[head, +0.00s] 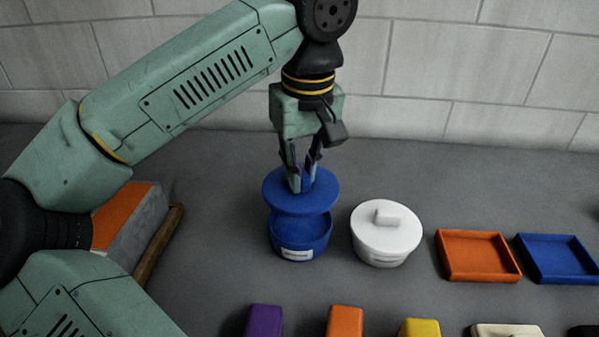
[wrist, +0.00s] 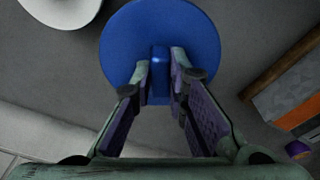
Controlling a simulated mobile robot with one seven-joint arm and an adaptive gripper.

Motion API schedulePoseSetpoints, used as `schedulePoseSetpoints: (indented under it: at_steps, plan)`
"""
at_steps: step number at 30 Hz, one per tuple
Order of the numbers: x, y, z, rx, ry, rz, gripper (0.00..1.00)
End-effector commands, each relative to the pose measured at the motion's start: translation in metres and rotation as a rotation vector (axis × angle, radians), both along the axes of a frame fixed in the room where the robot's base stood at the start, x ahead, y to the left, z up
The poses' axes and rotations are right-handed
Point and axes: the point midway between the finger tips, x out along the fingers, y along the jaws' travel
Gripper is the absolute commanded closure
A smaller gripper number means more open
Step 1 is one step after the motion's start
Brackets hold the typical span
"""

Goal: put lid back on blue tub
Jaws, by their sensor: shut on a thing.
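The blue lid (head: 318,202) is a round disc with an upright grip on top. My gripper (head: 302,180) points down and is shut on that grip; the lid's disc also shows in the wrist view (wrist: 202,30). The blue tub (head: 300,236) has a pale label on its front and stands on the grey bench directly below the lid. A gap shows between the lid and the tub's front rim, so the lid is held above the tub. The tub's opening is partly hidden by the lid; in the wrist view the lid hides the tub.
A white tub with its lid on (head: 387,236) stands close to the right of the blue tub. An orange tray (head: 478,276) and a blue tray (head: 556,279) lie farther right. Purple (head: 264,319), orange (head: 345,319) and yellow (head: 420,327) blocks stand at the front. A grey-and-orange box (head: 150,232) is at left.

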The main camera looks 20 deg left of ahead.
Motion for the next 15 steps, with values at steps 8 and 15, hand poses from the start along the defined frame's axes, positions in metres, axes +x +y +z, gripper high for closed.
schedulePoseSetpoints:
  at_steps: [8,15]
  plan:
    - [0.0,0.0,-0.021,0.001,0.001,0.002,1.0]
    - [-0.001,0.0,-0.045,0.0,0.0,0.003,1.0]
